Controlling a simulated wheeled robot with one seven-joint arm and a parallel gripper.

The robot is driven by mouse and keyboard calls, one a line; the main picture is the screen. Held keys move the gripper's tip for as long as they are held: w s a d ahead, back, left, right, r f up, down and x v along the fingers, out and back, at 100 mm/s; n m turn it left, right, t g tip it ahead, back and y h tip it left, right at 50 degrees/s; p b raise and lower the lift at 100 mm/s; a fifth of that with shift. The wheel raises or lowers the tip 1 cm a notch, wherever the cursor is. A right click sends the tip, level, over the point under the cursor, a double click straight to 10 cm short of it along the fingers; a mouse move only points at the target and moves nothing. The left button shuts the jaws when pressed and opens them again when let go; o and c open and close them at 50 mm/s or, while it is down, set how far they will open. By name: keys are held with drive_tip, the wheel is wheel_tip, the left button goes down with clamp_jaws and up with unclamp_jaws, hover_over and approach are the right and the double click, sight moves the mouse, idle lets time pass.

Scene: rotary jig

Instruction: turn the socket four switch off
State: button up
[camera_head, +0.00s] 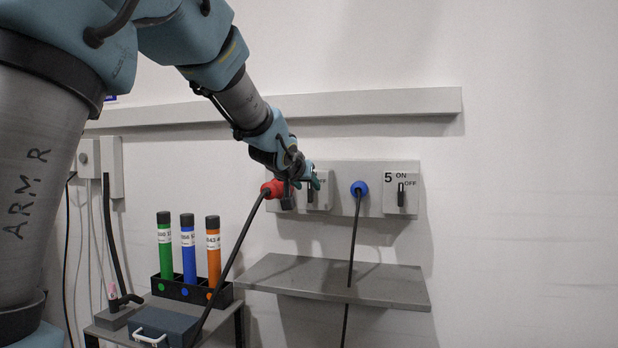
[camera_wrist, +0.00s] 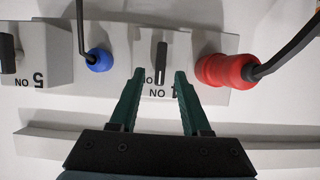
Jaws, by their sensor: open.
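The socket four switch is a dark knob (camera_head: 311,193) on a light grey plate, partly covered by my gripper in the head view. In the wrist view, which is upside down, the same knob (camera_wrist: 161,56) stands upright in the picture, in line with the ON label. The plate's number is mostly hidden by a finger. My gripper (camera_wrist: 158,73) is open, its green fingertips on either side of the knob's labelled end, with gaps and no visible contact. In the head view my gripper (camera_head: 314,182) is at the plate's upper part.
A red plug (camera_head: 272,188) with a black cable and a blue plug (camera_head: 359,188) flank the switch. The socket five switch (camera_head: 401,194) is further right. A grey shelf (camera_head: 380,285) juts out below. A rail (camera_head: 380,103) runs above. Coloured tubes (camera_head: 188,250) stand lower left.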

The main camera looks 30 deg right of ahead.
sight(310, 191)
drive_tip(key=shift+p+x, duration=0.45)
drive_tip(key=shift+x, duration=1)
clamp_jaws()
